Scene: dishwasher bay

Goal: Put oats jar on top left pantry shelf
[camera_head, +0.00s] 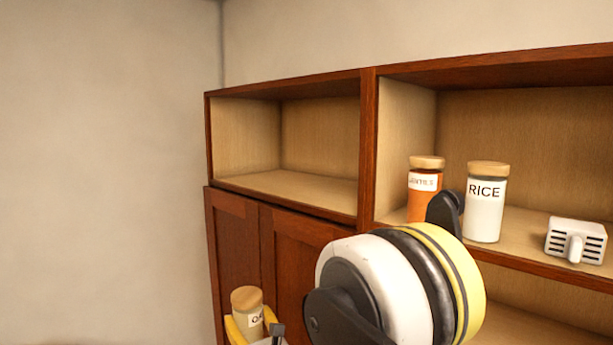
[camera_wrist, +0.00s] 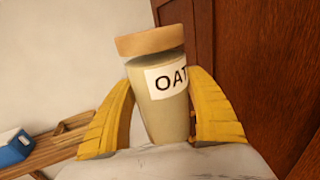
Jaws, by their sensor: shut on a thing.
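The oats jar (camera_wrist: 158,112) has a tan wooden lid and a white label reading "OAT". My gripper (camera_wrist: 170,115) is shut on it, with a yellow finger on each side, and the jar looks tilted in the wrist view. In the head view the oats jar (camera_head: 247,305) is at the bottom left, in front of the lower cabinet doors. My gripper (camera_head: 250,325) is partly cut off there. The top left pantry shelf (camera_head: 290,185) is an empty open compartment above and to the right of the jar. My arm hides part of the cabinet.
The right compartment holds an orange-filled jar (camera_head: 422,200), a rice jar (camera_head: 485,205) and a white slotted object (camera_head: 576,241). A wooden divider (camera_head: 368,150) separates the compartments. In the wrist view, a blue box (camera_wrist: 14,148) sits by a wooden slatted bench (camera_wrist: 55,147).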

